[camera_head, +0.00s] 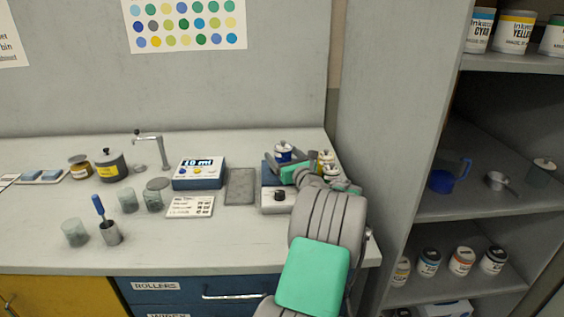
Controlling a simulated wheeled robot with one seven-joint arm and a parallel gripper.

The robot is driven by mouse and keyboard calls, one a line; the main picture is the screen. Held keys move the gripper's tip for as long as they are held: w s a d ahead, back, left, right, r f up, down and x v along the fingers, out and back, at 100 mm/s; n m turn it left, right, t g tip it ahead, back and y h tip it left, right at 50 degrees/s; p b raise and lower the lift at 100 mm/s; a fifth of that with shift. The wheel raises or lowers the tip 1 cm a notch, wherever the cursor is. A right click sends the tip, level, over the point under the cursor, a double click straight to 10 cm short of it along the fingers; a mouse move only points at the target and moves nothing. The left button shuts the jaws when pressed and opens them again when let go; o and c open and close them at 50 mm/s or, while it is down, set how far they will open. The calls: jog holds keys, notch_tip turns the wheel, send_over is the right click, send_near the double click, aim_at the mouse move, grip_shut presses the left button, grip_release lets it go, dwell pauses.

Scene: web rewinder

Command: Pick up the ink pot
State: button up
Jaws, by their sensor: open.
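My gripper (277,165) is open above the blue-and-grey device at the right end of the bench. A small pot with a blue-and-white side and a knobbed lid (283,150) stands just behind it. A yellow-labelled pot (326,158) stands to its right, partly hidden by my arm. I cannot tell whether my fingers touch either pot. A larger dark grey lidded pot (109,166) with a yellow mark stands at the back left. I cannot tell which of these is the task's ink pot.
A blue 10 ml box (199,175), a grey slab (240,186) and a chart card (190,207) lie left of the device (274,200). Glass beakers (75,233) stand front left. A shelf unit (440,211) with tins rises at right.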

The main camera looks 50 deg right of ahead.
jog(key=x, duration=0.3)
grip_shut()
dwell(0.7)
